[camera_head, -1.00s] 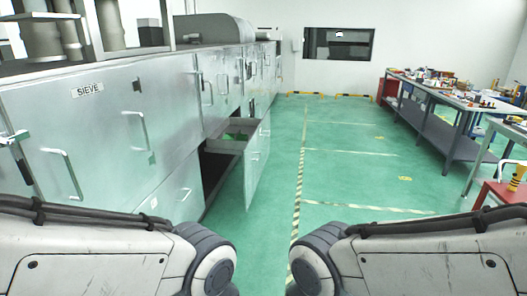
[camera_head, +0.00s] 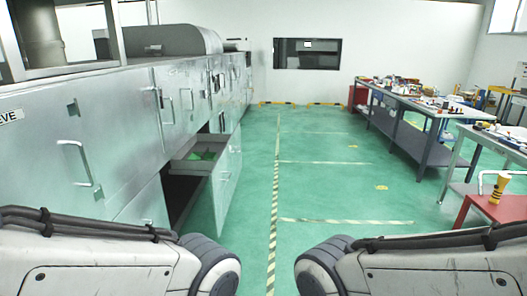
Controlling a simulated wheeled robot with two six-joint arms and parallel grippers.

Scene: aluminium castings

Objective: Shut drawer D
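One drawer (camera_head: 227,178) stands pulled out from the row of metal cabinets on the left. Its tall silver front, with handles, faces right, and its grey tray (camera_head: 193,166) holds something green (camera_head: 203,155). I cannot read a letter on it, so I cannot tell whether it is drawer D. A dark opening shows below and behind the tray. My two arms show at the bottom left and bottom right, well short of the drawer. Neither gripper is in view.
The metal cabinet row (camera_head: 120,130) with handles lines the left side. The green floor (camera_head: 325,190) is clear in the middle, with striped tape lines. A grey workbench (camera_head: 415,140) with tools and a red stand (camera_head: 490,212) with a yellow-and-black item are on the right.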

